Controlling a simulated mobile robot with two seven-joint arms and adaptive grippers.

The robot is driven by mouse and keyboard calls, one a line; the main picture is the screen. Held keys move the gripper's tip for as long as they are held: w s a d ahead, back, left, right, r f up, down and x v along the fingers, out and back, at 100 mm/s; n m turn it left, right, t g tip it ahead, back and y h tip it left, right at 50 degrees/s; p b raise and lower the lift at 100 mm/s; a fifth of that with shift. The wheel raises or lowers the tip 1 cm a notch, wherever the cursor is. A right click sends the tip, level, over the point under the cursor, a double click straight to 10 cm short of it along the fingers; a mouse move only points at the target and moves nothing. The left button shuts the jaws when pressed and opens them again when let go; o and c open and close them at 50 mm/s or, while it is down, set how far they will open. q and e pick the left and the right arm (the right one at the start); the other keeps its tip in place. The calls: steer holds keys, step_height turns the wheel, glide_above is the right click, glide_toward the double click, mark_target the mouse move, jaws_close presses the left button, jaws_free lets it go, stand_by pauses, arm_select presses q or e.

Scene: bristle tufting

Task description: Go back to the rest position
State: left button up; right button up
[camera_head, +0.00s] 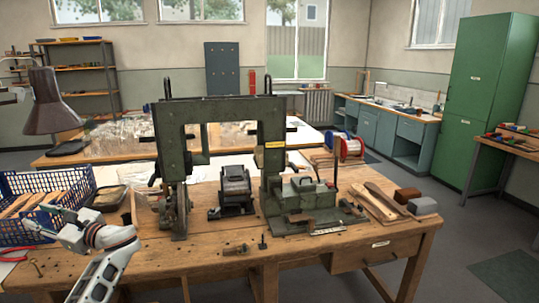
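My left arm comes in from the lower left. Its gripper (36,216) is over the left end of the wooden workbench (210,262), in front of the blue basket. Its fingers point left and stand apart, with nothing seen between them. My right gripper is not in view. The green tufting machine (220,105) stands upright on the bench, to the right of my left gripper and apart from it.
The blue basket (15,232) holds wooden pieces, close behind my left gripper. A lamp (50,105) hangs above it. Red-handled pliers (14,254) lie at the left edge. Wooden brush blanks (380,200) and blocks lie at the right. The bench's front middle is mostly clear.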

arm_select(q)
steer(key=w+d+f+n+t+h, duration=0.25)
steer(key=w+f+t+h, duration=0.2)
steer(key=w, duration=0.25)
steer(key=w+d+f+n+t+h, duration=0.1)
steer(key=w+d+f+t+h, duration=0.35)
steer(key=w, duration=0.35)
steer(key=w+d+r+n+t+h, duration=0.2)
steer(key=w+d+n+t+h, duration=0.25)
steer(key=d, duration=0.35)
steer(key=w+d+r+n+t+h, duration=0.25)
steer(key=d+h, duration=0.25)
steer(key=d, duration=0.3)
steer(key=s+d+f+g+h, duration=0.1)
steer(key=s+d+f, duration=0.5)
steer(key=s+f, duration=0.5)
steer(key=s+d+f+g+h, duration=0.15)
steer(key=s+d+f, duration=0.5)
steer(key=f, duration=0.75)
steer(key=s+d+f+g, duration=0.1)
steer(key=s+d+f, duration=0.2)
steer(key=s, duration=0.6)
steer(key=s+d+f+g+h, duration=0.1)
steer(key=s+d+f, duration=0.3)
steer(key=s, duration=0.6)
steer(key=s+d+f+g, duration=0.2)
steer(key=s+d+f, duration=0.1)
steer(key=s, duration=0.6)
steer(key=shift+s+d+f+h, duration=0.25)
steer(key=shift+d+f+h, duration=0.05)
